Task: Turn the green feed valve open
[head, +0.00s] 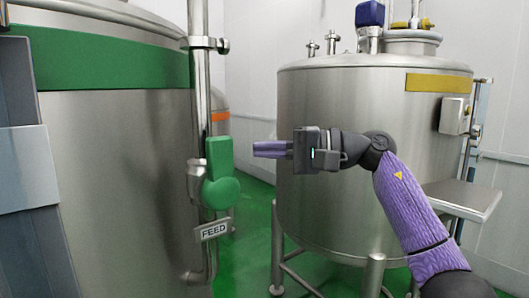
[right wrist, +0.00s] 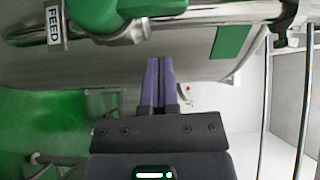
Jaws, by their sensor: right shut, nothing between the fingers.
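The green feed valve handle (head: 219,160) sits on a vertical steel pipe in the head view, its lever upright above a round hub. A FEED tag (head: 213,231) hangs just below it. My right gripper (head: 256,149) is to the right of the lever at about the height of its upper part, fingers pointing left. Its purple fingers are shut together and empty, with a visible gap to the lever. In the right wrist view the fingers (right wrist: 158,62) point up toward the pipe, and part of the green handle (right wrist: 108,12) shows at the top edge. My left gripper is not in view.
A large steel tank with a green band (head: 110,58) stands behind the pipe (head: 200,95) on the left. Another steel tank with a yellow label (head: 438,83) stands behind my right arm. Green floor (head: 255,225) shows between the tanks.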

